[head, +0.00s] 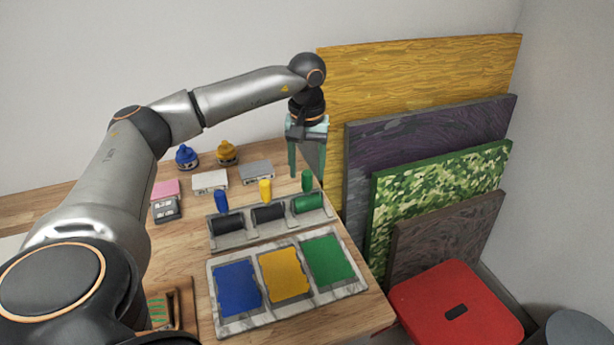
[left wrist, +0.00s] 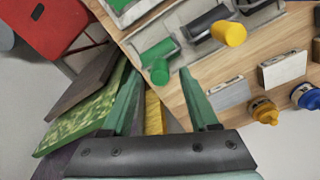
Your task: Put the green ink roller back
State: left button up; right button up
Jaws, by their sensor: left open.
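The green ink roller has a green barrel (head: 308,203) and a green upright handle (head: 307,181). It sits in the right bay of the grey roller rack (head: 238,238), beside rollers with blue (head: 221,201) and yellow (head: 265,190) handles. My left gripper (head: 307,174) is open and empty, pointing down above and behind the green handle. In the left wrist view, the handle's end (left wrist: 160,72) shows between the tips of the open left gripper (left wrist: 159,76), and the green barrel (left wrist: 160,52) lies beyond. Contact cannot be told. My right gripper is not in view.
An ink tray (head: 217,327) with blue, yellow and green pools lies in front of the rack. Panels (head: 420,70) lean right of the table, near a red stool (head: 455,290).

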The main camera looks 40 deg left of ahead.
pick_arm(q)
notch_tip(320, 180, up, 10)
jog(key=shift+f, duration=0.2)
jog(key=shift+f, duration=0.1)
dwell(0.5)
